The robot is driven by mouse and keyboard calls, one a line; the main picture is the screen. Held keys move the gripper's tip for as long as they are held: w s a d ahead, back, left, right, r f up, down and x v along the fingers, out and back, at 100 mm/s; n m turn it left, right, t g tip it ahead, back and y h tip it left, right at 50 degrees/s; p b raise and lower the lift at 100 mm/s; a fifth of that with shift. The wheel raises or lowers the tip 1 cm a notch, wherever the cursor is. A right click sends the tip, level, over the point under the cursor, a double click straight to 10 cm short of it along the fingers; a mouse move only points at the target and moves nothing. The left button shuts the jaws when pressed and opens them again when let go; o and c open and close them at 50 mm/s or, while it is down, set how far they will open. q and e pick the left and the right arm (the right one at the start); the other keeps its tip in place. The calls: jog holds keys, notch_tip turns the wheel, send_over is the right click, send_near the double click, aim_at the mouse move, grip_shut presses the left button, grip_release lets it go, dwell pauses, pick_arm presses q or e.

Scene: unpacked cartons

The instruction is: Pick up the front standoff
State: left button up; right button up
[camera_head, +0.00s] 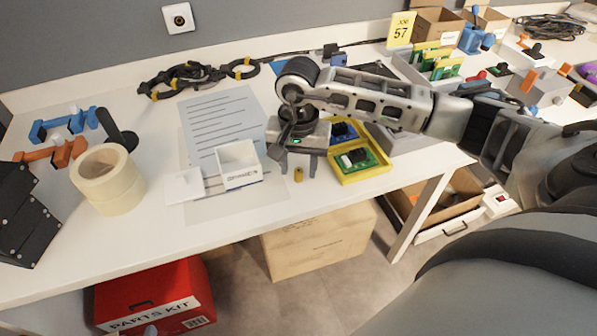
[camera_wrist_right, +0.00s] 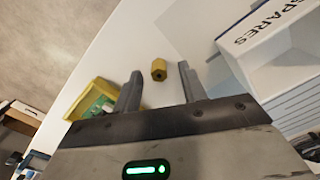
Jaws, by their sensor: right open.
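A small brass standoff (camera_head: 298,174) stands on the white table near its front edge, just right of the white SPARES box. In the right wrist view the standoff (camera_wrist_right: 158,70) shows between the fingers, beyond their tips, with a dark hole in its end. My right gripper (camera_head: 298,161) points down over the table just behind the standoff. Its two fingers are apart with nothing between them. No contact with the standoff shows. My left gripper is not in view.
The SPARES box (camera_head: 240,167) stands close left of the gripper. A yellow tray (camera_head: 349,178) with a green board is close right. A tape roll (camera_head: 108,180) and orange and blue clamps lie left. A carton (camera_head: 320,240) and red parts kit (camera_head: 155,298) are below the table.

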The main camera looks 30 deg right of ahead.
jog(key=shift+f, duration=0.6)
grip_shut()
jog(key=shift+r, duration=0.1)
